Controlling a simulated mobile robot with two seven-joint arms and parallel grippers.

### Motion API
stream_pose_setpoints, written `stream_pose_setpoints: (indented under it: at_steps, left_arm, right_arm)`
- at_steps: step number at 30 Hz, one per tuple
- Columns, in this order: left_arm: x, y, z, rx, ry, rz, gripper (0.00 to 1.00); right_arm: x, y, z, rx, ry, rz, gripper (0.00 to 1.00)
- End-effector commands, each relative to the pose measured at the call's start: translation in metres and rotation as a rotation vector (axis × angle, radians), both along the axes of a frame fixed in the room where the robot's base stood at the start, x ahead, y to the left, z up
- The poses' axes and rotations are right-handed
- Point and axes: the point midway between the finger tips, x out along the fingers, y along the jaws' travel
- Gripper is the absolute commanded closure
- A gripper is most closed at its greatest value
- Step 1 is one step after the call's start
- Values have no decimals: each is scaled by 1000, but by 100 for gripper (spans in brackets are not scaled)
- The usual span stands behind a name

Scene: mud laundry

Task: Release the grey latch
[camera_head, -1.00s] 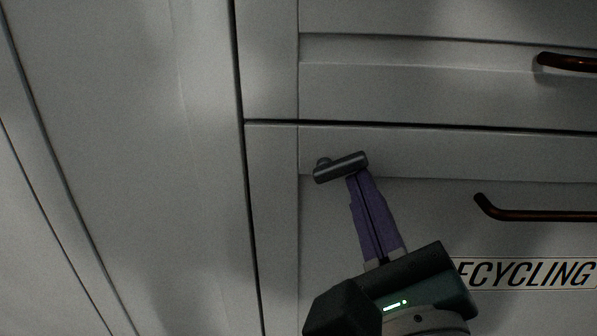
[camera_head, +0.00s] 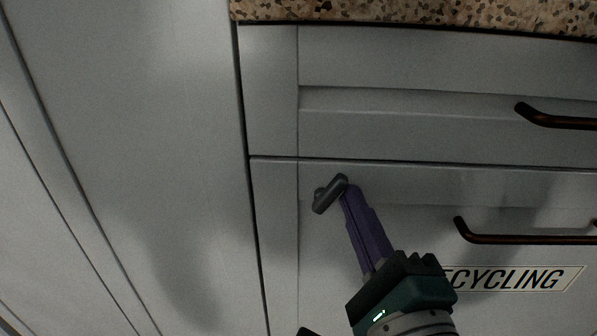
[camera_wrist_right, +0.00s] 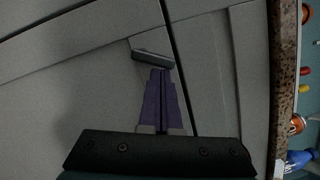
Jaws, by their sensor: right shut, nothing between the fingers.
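The grey latch (camera_head: 328,195) is a short bar on the upper left part of the white recycling drawer front (camera_head: 390,210). It is tilted, with its right end higher than its left end. My right gripper (camera_head: 350,192) comes up from below with its purple fingers closed together and empty. Its tips are at the right end of the latch and seem to touch it. In the right wrist view the latch (camera_wrist_right: 152,60) lies just beyond the closed fingertips (camera_wrist_right: 161,72). My left gripper is not in view.
A dark bar handle (camera_head: 525,239) and a recycling label (camera_head: 515,279) are right of my gripper. Another drawer with a handle (camera_head: 555,120) is above, under a speckled countertop (camera_head: 420,14). A plain white panel (camera_head: 130,150) fills the left. Several small colourful items stand on the counter in the wrist view.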

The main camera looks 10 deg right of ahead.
Motion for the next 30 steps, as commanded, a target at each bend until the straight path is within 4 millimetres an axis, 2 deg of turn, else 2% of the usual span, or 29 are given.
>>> stream_pose_setpoints:
  at_steps: [1, 6, 18, 30]
  left_arm:
    - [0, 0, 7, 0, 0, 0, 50]
    - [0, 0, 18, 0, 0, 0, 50]
    - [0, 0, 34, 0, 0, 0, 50]
    - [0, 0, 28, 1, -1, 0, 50]
  right_arm:
    - [0, 0, 5, -22, 7, 0, 100]
    - [1, 2, 7, -104, 31, 0, 100]
    - [1, 4, 11, -260, 76, -1, 100]
    - [4, 3, 4, -267, 78, -1, 100]
